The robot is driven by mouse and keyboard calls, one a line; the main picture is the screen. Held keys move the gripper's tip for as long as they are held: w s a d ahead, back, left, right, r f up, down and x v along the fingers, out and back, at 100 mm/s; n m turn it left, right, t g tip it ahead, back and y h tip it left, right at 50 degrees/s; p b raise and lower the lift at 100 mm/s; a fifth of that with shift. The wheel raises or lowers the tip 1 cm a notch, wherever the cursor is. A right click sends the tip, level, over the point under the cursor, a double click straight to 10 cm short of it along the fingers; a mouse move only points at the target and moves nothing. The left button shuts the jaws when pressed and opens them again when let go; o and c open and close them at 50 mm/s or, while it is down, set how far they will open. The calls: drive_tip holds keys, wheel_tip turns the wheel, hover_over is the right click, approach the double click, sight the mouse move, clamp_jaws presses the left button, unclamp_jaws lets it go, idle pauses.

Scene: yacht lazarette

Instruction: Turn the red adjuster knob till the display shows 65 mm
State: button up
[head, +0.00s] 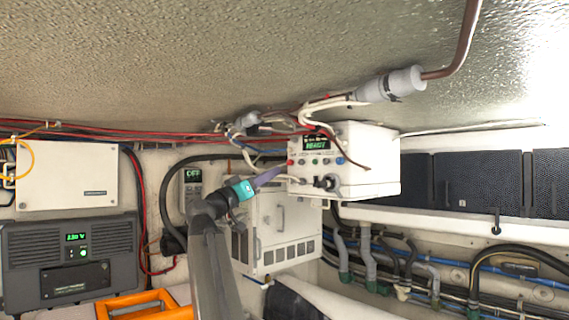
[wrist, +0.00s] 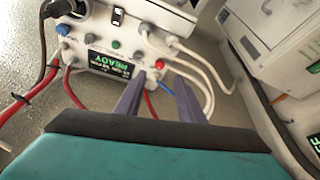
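The red knob (head: 291,162) is on the front of a white box (head: 367,160), at the left end of a row of small knobs. The box's green-lit display (head: 317,143) seems to read READY, also in the wrist view (wrist: 112,64); no clear mm figure is legible. My gripper (head: 279,170) is just below and left of the knobs. In the wrist view its two fingers (wrist: 160,82) are apart and empty, with the red knob beyond and between their tips. I cannot tell the exact gap.
A green knob (head: 315,161) and a blue knob (head: 339,160) sit in the same row. White cables (wrist: 190,65) run close beside my fingers. A white vented cabinet (head: 284,228) stands below the box. Pipes and a conduit fitting (head: 390,84) hang above.

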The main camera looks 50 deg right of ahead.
sight(288, 163)
drive_tip(key=p+x, duration=0.2)
drive_tip(key=x, duration=0.5)
drive_tip(key=shift+d+r+p, duration=0.1)
drive_tip(key=shift+r+p, duration=0.05)
drive_tip(key=shift+p, duration=0.25)
drive_tip(key=shift+d+r, duration=0.15)
drive_tip(key=shift+d, duration=0.55)
clamp_jaws()
drive_tip(key=shift+a, duration=0.2)
drive_tip(key=shift+d, duration=0.15)
